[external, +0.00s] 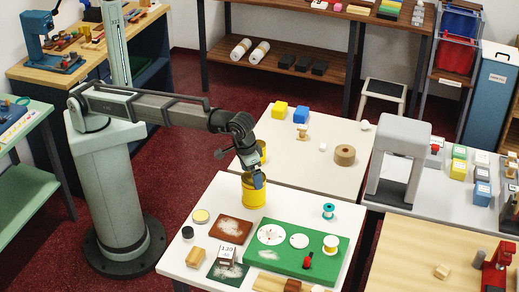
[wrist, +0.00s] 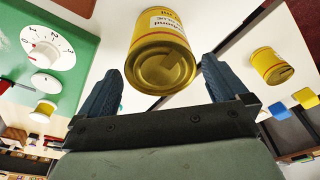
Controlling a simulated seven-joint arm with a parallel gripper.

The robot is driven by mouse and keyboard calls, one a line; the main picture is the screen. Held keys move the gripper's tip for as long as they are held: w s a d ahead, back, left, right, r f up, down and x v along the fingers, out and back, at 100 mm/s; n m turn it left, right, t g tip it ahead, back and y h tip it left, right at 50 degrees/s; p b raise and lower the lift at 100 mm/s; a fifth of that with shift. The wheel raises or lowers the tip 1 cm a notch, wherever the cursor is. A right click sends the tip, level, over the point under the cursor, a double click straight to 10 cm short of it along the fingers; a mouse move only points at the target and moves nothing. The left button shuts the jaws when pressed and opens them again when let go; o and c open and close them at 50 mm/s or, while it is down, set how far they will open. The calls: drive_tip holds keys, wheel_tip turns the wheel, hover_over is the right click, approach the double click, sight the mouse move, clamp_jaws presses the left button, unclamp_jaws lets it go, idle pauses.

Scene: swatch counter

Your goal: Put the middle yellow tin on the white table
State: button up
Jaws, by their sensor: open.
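A large yellow tin (external: 252,198) stands upright on the front white table (external: 220,187). In the wrist view this tin (wrist: 163,62) shows its round end and a white label. My gripper (external: 256,179) is at the tin's upper part in the external view. In the wrist view my open gripper (wrist: 162,66) has one finger on each side of the tin, with gaps showing. A second yellow tin (external: 262,152) stands farther back, partly hidden behind my wrist; it also shows at the right of the wrist view (wrist: 271,66). I cannot tell which tin is the middle one.
A green board (external: 268,262) with white discs and spools covers the front table's right part. A flat round yellow item (external: 200,216), a brown mat (external: 231,230) and small blocks lie left. The back white table holds yellow and blue blocks (external: 300,114) and a tan roll (external: 345,154).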

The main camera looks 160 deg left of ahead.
drive_tip(key=shift+d+r, duration=0.2)
drive_tip(key=shift+r, duration=1.15)
drive_tip(key=shift+d+r, duration=0.2)
drive_tip(key=shift+r, duration=1.1)
